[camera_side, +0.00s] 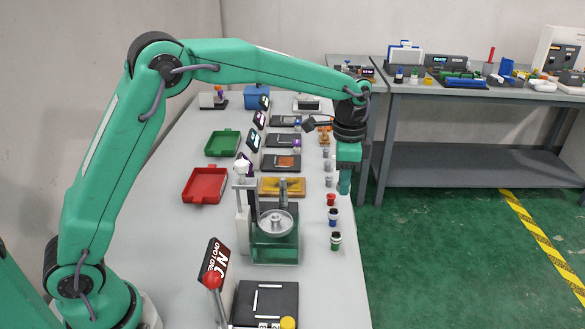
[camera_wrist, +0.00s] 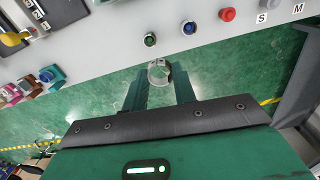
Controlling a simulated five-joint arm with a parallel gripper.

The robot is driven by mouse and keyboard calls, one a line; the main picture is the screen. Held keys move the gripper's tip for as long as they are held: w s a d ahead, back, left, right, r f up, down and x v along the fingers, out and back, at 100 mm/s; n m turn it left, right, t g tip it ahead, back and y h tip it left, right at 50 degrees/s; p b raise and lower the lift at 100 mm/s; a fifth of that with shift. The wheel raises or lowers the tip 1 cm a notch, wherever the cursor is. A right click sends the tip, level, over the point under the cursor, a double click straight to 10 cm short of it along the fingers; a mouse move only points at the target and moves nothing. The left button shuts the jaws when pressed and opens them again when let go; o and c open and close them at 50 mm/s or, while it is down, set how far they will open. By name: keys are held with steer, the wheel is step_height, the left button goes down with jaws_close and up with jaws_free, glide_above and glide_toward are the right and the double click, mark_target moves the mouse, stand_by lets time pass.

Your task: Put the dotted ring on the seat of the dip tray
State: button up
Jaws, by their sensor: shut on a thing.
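My gripper (camera_side: 346,185) hangs past the right edge of the long table in the side view, pointing down. In the wrist view my gripper (camera_wrist: 159,78) is shut on a pale ring (camera_wrist: 154,73), which sits between the fingertips with green floor behind it. Its dots are too small to make out, and the ring cannot be seen in the side view. I cannot tell for sure which thing is the dip tray. A red tray (camera_side: 190,197), a green tray (camera_side: 212,151) and a low amber tray (camera_side: 268,187) lie on the table.
A stand with a round metal plate (camera_side: 275,222) is at the table's middle. Small knobs, red (camera_side: 331,199), blue (camera_side: 333,216) and green (camera_side: 336,242), line the right edge. Small screens and dark pads fill the far part. A grey bench (camera_side: 480,90) stands behind.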

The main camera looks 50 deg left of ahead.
steer(key=s+r+m, duration=0.2)
steer(key=s, duration=0.7)
steer(key=s+r+m, duration=0.1)
steer(key=s+r, duration=0.2)
steer(key=s, duration=0.7)
steer(key=shift+d+m, duration=0.35)
steer(key=shift+m, duration=0.05)
glide_above(275, 215)
step_height(275, 215, down, 7)
steer(key=shift+r, duration=0.1)
steer(key=shift+f, duration=2.05)
steer(key=shift+f, duration=0.1)
